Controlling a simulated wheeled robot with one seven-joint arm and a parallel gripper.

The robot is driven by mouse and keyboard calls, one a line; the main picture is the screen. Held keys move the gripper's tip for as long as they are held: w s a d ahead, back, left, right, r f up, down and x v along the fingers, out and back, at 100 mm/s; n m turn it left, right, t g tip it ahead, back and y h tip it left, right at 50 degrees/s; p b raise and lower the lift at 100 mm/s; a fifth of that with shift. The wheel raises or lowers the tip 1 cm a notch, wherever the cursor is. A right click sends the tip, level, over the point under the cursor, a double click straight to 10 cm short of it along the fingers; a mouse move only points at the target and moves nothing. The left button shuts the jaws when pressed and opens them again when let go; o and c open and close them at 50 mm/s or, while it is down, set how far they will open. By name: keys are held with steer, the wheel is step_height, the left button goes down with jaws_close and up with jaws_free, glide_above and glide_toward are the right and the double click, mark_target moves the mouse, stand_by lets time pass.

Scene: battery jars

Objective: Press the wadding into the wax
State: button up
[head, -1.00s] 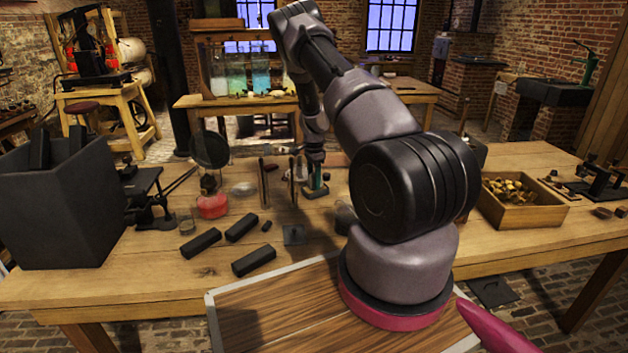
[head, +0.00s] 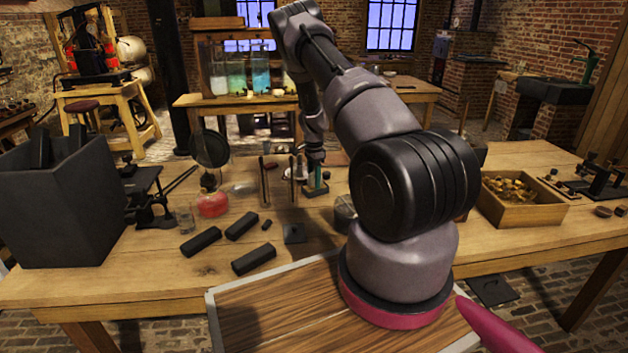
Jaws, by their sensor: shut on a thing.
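My gripper (head: 316,163) points straight down over the middle of the workbench, behind my arm's links in the picture. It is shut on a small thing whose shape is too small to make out. Right under it stands a small greenish piece (head: 316,181) on a dark base. I cannot tell whether it is the held thing or a jar around it. Neither the wadding nor the wax can be made out for sure at this size.
Left of my gripper is an upright rack (head: 265,182). Further left are a flask of red liquid (head: 213,204) and several black blocks (head: 242,226). A large dark bin (head: 60,210) stands far left, a wooden box of brass pieces (head: 522,207) right.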

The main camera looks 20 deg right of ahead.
steer(key=shift+r, duration=3.45)
